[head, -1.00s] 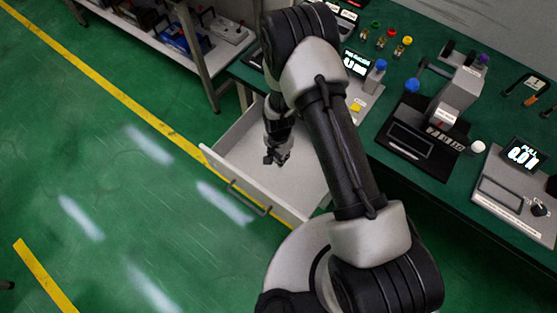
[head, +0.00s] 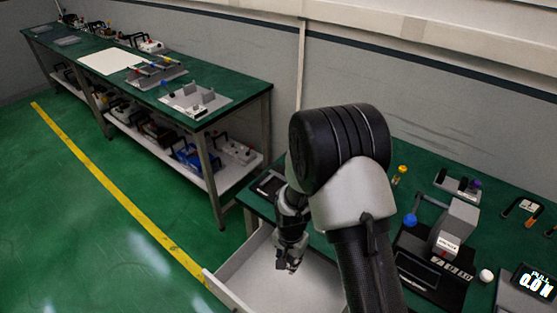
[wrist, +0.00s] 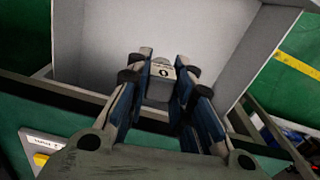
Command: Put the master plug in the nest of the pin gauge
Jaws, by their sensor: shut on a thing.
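My gripper (head: 289,262) hangs over the open drawer in the head view. In the wrist view my gripper (wrist: 161,82) is shut on a small grey piece (wrist: 160,90) with a white, dark-marked end; it is likely the master plug, but its label is too small to read. A plate with a yellow button (wrist: 40,159) shows at the lower left of the wrist view; it may belong to the pin gauge, but I cannot tell. My arm covers part of the bench in the head view, and I cannot make out the nest.
The white drawer (head: 234,296) stands open below the green bench (head: 420,160). A grey press with a blue knob (head: 455,225) and a pull-force display (head: 537,283) stand on the right. A second bench (head: 235,92) with a lower shelf stands at the back left.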

